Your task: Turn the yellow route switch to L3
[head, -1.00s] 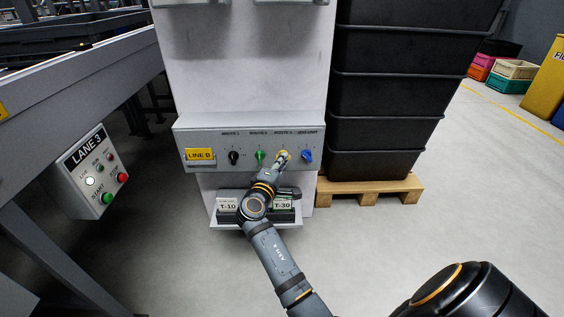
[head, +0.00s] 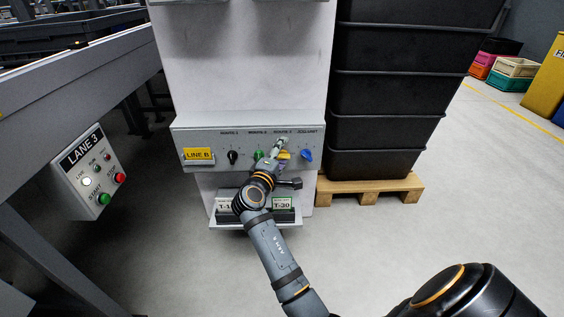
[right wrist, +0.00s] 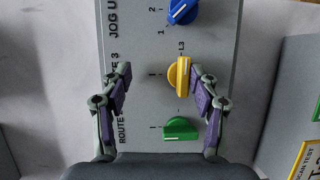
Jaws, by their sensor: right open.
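The yellow route switch (head: 285,155) is on the grey panel, partly hidden by my right gripper (head: 281,144) in the head view. In the right wrist view the yellow switch (right wrist: 180,76) shows clearly. Its handle and white mark run up and down the picture, in line with the L3 label (right wrist: 182,46) above it; a 1 is printed to its left. My right gripper (right wrist: 160,73) is open, with fingers spread in front of the panel. The right finger looks close beside the switch and the left finger stands well apart. I cannot tell whether either touches. My left gripper is not in view.
A green knob (right wrist: 181,129) and a blue knob (right wrist: 183,11) flank the yellow switch. A black knob (head: 233,157) sits further left. A shelf (head: 228,222) with cards is below. Black crates (head: 385,95) stand right, a LANE 3 box (head: 90,172) left.

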